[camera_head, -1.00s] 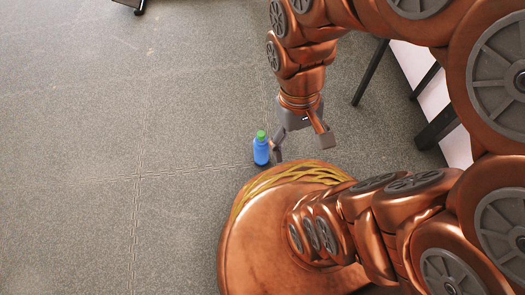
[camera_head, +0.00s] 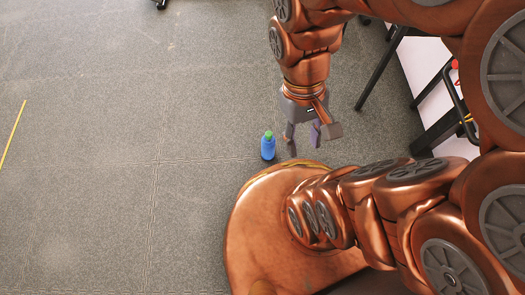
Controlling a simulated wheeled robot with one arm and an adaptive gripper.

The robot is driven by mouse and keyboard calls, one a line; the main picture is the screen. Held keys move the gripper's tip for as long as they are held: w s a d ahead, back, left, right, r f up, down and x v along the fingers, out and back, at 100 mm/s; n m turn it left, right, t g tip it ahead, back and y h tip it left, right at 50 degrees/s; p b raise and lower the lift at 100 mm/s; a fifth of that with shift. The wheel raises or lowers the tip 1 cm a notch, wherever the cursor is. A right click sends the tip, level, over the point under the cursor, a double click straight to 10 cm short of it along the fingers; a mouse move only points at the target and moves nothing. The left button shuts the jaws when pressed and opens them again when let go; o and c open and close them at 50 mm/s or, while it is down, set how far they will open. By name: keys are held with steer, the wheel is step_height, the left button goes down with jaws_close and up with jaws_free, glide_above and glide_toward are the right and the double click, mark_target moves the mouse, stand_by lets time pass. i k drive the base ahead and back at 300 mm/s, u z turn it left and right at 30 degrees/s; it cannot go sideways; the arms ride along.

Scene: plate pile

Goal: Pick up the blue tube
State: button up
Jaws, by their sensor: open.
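The blue tube (camera_head: 268,148) is a small blue bottle-like thing with a green cap. It stands upright on the grey floor, just beyond the edge of my copper base. My gripper (camera_head: 303,139) hangs just to the right of the tube, pointing down, with its fingers apart. Nothing shows between the fingers. The left finger is close to the tube; I cannot tell whether they touch.
The grey tiled floor (camera_head: 100,130) is free to the left. A yellow line (camera_head: 13,133) runs on it at the far left. A table-like thing with black legs (camera_head: 381,74) and a pale panel (camera_head: 425,75) stands at the right. A dark foot (camera_head: 161,4) shows at the top.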

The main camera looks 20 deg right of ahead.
mark_target(268, 147)
steer(key=u, duration=2.65)
steer(key=i, duration=0.85)
steer(key=z, duration=3.15)
